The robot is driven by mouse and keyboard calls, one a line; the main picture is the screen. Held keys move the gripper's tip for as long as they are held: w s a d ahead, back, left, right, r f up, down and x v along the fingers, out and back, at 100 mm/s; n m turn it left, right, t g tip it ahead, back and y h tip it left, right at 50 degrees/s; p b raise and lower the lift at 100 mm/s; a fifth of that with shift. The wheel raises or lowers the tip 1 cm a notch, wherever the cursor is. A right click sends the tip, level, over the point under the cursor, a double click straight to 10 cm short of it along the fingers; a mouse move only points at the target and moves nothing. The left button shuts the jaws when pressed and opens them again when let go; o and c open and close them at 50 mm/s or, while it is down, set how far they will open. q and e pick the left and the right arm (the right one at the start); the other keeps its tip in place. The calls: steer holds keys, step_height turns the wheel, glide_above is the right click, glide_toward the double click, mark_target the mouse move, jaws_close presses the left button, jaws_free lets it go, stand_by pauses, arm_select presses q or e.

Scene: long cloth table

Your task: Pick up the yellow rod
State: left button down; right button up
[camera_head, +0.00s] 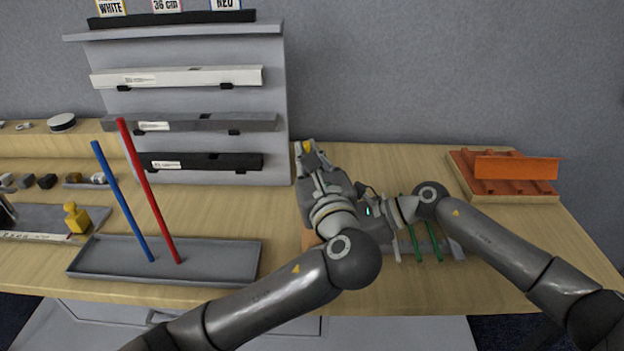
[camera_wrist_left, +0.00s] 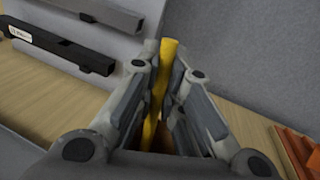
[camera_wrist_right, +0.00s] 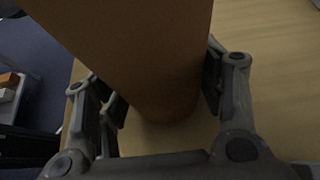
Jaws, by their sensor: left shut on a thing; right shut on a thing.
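The yellow rod (camera_wrist_left: 162,80) stands between the fingers of my left gripper (camera_wrist_left: 160,95), which is shut on it. In the head view its yellow tip (camera_head: 307,147) shows at the end of my left gripper (camera_head: 309,158), near the back of the table. My right gripper (camera_wrist_right: 163,92) is shut on a large orange-brown cylinder (camera_wrist_right: 150,50), which fills much of the right wrist view. In the head view only a small orange part (camera_head: 309,239) of it shows, left of my left wrist. My left gripper hides most of the right one there.
A grey tray (camera_head: 100,262) with a blue rod (camera_head: 122,200) and a red rod (camera_head: 150,190) stands left. Green rods (camera_head: 434,241) are close to my right wrist. An orange rack (camera_head: 505,180) sits back right. A grey shelf (camera_head: 275,100) stands behind.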

steer(key=shift+r+p, duration=0.25)
steer(key=shift+p, duration=0.05)
steer(key=shift+r+p, duration=1.4)
steer(key=shift+r, duration=0.05)
arm_select(q)
step_height(320, 180, up, 21)
steer(key=shift+r, duration=0.15)
arm_select(e)
steer(key=o, duration=0.8)
steer(key=shift+o, duration=0.2)
steer(key=shift+d, duration=0.1)
